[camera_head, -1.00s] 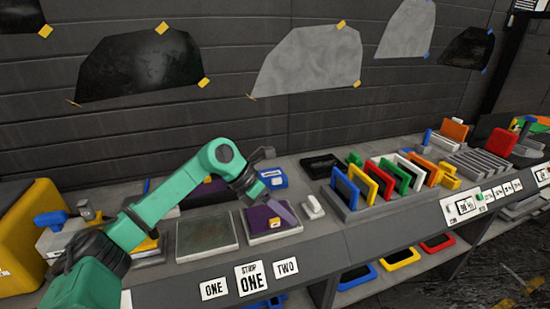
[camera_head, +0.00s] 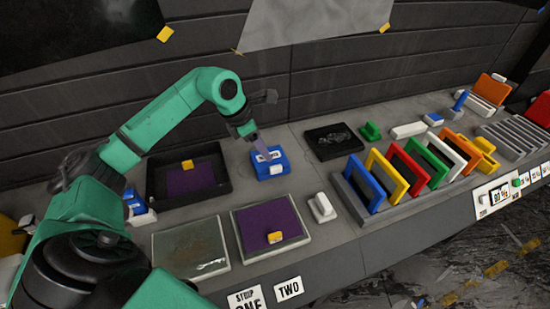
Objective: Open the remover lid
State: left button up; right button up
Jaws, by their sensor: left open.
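A small blue box with a white label, which looks like the remover (camera_head: 271,164), sits on the bench in the middle of the view. Its lid looks shut, though the gripper hides part of its top. My left gripper (camera_head: 262,146) is open, just above the box and tilted down toward it. I cannot tell whether its fingers touch the lid. My right gripper is not in view.
A black tray (camera_head: 158,190) with a purple sheet lies left of the box. In front are a glass plate (camera_head: 192,250) and a purple-topped plate (camera_head: 250,235). A white block (camera_head: 322,208) and a rack of coloured frames (camera_head: 352,203) stand to the right.

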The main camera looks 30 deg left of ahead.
pick_arm(q)
jog(key=p, duration=0.1)
send_over(277, 166)
jog(key=s+a, duration=0.1)
jog(key=s, duration=0.1)
notch_tip(277, 166, down, 4)
jog(key=shift+s+a+f, duration=0.1)
jog(key=shift+f, duration=0.1)
jog(key=x, duration=0.2)
jog(key=p+x, duration=0.1)
jog(key=x, duration=0.1)
jog(key=shift+a, duration=0.3)
jog(key=shift+w+d+f, duration=0.15)
jog(key=shift+w+f, duration=0.1)
jog(key=shift+f, duration=0.2)
jog(key=shift+s+d, duration=0.1)
jog(key=shift+s, duration=0.05)
grip_shut()
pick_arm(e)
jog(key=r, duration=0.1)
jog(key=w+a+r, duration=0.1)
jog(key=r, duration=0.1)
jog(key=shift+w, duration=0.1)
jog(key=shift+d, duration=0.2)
